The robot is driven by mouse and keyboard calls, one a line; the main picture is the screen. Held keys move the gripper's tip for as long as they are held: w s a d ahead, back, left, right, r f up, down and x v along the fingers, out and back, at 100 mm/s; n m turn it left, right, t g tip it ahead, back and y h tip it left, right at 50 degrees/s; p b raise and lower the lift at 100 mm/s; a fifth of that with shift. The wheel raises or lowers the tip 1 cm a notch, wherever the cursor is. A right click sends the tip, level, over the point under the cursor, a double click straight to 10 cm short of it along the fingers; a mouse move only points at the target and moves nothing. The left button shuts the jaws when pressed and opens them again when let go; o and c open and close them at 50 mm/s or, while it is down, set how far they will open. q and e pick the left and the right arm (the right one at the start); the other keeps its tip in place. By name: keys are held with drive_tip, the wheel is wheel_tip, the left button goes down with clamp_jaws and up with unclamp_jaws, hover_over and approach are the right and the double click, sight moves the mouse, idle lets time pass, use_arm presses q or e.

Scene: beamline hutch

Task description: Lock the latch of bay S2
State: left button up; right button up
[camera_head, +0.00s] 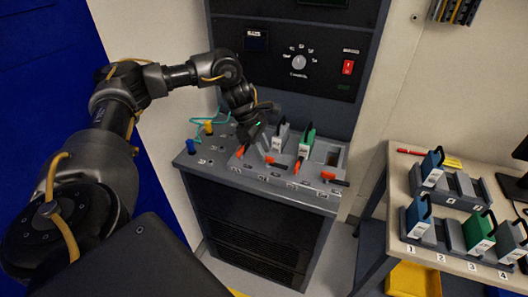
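My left gripper (250,134) is above the left part of the grey bay console (215,160), close to the orange-red latch (241,151) there. Its fingertips are dark and small, so I cannot tell whether they are apart or touch the latch. More orange-red latches sit along the console's front, at the second bay (270,160), the third (298,167) and the right one (329,175). A grey module (280,139) and a green module (306,143) stand upright in middle bays. The bay labels are too small to read surely. My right gripper is out of view.
A blue plug (190,146) and a yellow plug (208,128) with a teal cable stand left on the console. A panel with a knob (299,62) and red switch (348,67) rises behind. A side table (399,182) with modules in numbered slots stands right.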

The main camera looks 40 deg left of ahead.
use_arm(q)
drive_tip(key=shift+x, duration=0.9)
drive_tip(key=shift+c, duration=0.3)
clamp_jaws()
